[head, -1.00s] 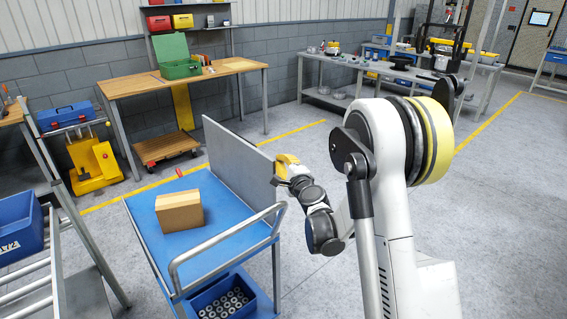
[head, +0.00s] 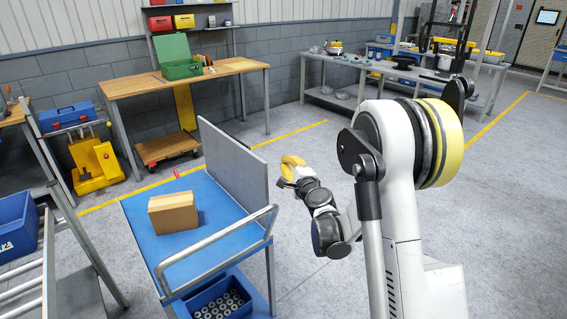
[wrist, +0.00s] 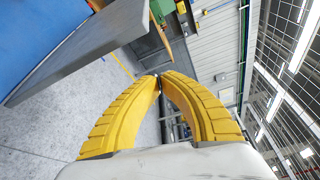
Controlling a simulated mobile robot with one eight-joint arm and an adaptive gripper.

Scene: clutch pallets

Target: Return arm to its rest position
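My arm (head: 400,190) stands at the right in the head view, bent, with its forearm reaching toward the blue trolley. My gripper (head: 290,162) has yellow fingers and is in the air just right of the trolley's grey end panel, apart from it. In the wrist view the two ribbed yellow fingers (wrist: 158,78) curve together and their tips meet or nearly meet. Nothing shows between them.
The blue trolley (head: 215,225) carries a cardboard box (head: 173,212); its grey panel (head: 232,165) and metal handle (head: 215,245) rise near my arm. A blue bin (head: 222,298) of metal parts sits below. A wooden workbench (head: 130,85) stands behind. Floor right of the trolley is clear.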

